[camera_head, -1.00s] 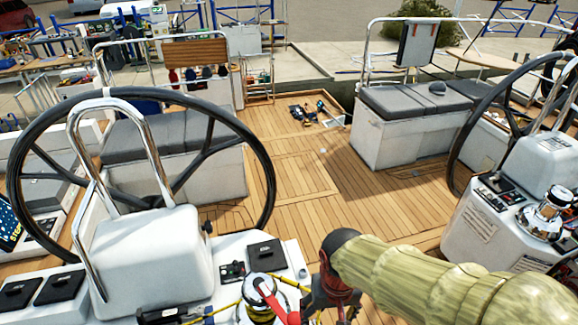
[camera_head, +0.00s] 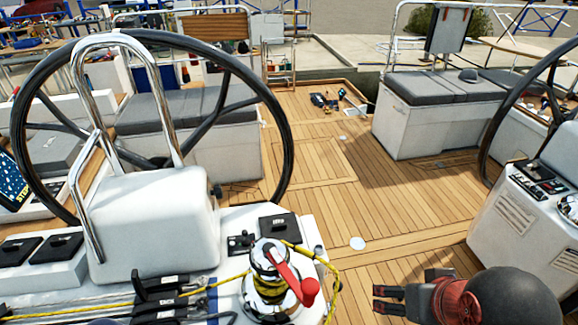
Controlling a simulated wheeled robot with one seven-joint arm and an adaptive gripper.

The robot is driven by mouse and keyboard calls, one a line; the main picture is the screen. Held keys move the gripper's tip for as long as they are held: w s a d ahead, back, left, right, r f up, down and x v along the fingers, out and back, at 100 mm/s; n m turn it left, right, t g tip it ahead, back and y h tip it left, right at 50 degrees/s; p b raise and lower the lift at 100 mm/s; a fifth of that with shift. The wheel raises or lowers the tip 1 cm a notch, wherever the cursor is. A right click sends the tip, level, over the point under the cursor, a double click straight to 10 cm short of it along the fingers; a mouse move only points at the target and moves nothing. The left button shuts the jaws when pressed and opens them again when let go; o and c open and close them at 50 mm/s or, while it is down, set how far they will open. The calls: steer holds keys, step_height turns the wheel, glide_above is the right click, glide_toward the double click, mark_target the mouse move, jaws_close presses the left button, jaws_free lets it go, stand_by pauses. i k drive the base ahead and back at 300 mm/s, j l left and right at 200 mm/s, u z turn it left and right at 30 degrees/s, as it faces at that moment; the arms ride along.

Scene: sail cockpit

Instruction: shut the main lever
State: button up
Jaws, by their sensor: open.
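Black rope-clutch levers (camera_head: 160,288) sit on the white console at the lower left, beside a winch (camera_head: 268,272) with a red handle (camera_head: 290,278). One black lever end stands up at the left of the clutch. The labels are too small to read, so I cannot tell which lever is the main one. My gripper (camera_head: 382,300) is at the lower right, over the deck, with its fingers pointing left toward the winch. It is open and empty, clear of the levers and apart from the winch handle.
A yellow rope (camera_head: 330,270) loops around the winch and off the console's right edge. A large black steering wheel (camera_head: 280,150) and a chrome rail (camera_head: 78,85) rise behind the console. A second console (camera_head: 525,215) stands right. The teak deck (camera_head: 310,200) between is mostly clear.

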mark_target(136, 283)
steer(key=u, duration=1.5)
